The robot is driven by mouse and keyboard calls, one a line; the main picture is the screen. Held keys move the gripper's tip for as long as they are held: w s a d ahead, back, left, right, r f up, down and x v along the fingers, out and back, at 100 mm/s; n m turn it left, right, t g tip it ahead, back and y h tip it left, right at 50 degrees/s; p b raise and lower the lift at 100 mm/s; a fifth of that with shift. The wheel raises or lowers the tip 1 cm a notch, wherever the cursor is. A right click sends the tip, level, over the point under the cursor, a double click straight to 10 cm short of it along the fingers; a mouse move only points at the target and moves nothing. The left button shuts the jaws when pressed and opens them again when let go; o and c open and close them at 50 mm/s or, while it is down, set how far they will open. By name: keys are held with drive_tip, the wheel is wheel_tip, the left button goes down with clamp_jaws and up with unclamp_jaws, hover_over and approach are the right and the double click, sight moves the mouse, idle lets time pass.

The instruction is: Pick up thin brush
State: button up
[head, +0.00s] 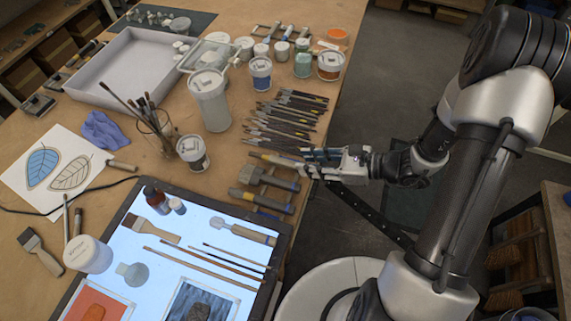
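Several thin brushes lie on the lit panel (112,262). A dark thin brush (234,256) lies toward its right side, and longer wooden-handled ones (190,262) lie just left of it. More thin brushes (146,112) stand in a glass jar (166,142). My gripper (308,162) is at the table's right edge, above and right of the panel, beside the rows of tools. The end of a yellow-marked tool (272,158) comes close to its fingertips; I cannot tell whether they touch. The finger gap is too small to read.
A row of dark-handled tools (285,115) and wide flat brushes (262,179) lie near my gripper. A white tray (125,65), a tall white jar (210,103) and paint jars (193,153) stand farther back. A white jar (88,254) stands at the panel's left.

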sight(286, 162)
drive_tip(key=b+x, duration=0.1)
drive_tip(key=x, duration=0.5)
drive_tip(key=shift+f, duration=0.2)
drive_tip(key=shift+c, duration=0.2)
clamp_jaws()
